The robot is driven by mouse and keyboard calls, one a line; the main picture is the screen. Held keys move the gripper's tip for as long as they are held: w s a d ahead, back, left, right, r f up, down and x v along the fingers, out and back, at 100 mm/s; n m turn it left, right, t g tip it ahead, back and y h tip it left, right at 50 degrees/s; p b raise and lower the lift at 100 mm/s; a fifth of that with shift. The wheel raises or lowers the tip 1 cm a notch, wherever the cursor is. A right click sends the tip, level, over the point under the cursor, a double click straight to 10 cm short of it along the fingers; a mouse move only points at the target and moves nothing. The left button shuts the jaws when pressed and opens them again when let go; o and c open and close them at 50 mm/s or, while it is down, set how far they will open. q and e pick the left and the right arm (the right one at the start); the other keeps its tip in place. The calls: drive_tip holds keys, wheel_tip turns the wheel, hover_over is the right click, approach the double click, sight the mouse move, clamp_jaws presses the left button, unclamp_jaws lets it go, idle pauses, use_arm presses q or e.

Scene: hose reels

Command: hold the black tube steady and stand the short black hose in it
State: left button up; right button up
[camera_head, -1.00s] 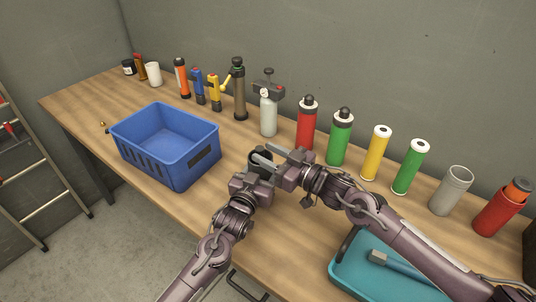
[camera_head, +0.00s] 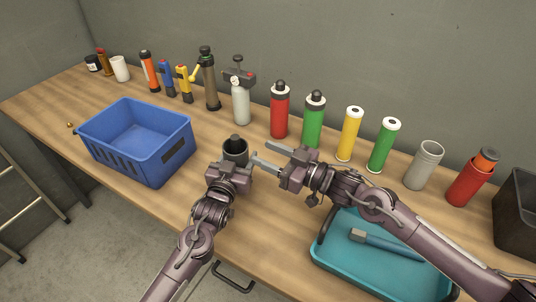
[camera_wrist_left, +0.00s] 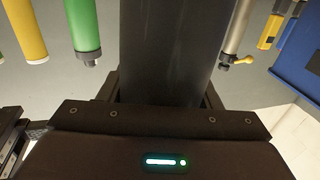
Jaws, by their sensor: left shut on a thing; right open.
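The black tube (camera_head: 236,156) stands upright at the middle of the table. My left gripper (camera_head: 232,164) is shut on it from the front. In the left wrist view the tube (camera_wrist_left: 165,50) is a wide dark cylinder between the jaws. The short black hose (camera_head: 235,138) shows as a dark stub rising just above the tube's rim, inside the mouth. Its lower part is hidden in the tube. My right gripper (camera_head: 268,156) is open and empty, just right of the tube, with its fingers pointing at it and apart from the hose.
A blue crate (camera_head: 100,145) stands to the left. A teal tray (camera_head: 325,268) with a hammer-like tool lies front right. Bottles and cartridges, including a red one (camera_head: 280,112), line the back.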

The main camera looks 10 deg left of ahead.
use_arm(q)
drive_tip(key=shift+f, duration=0.2)
drive_tip(key=o, duration=1.1)
drive_tip(key=shift+o, duration=0.2)
drive_tip(key=shift+r, duration=0.1)
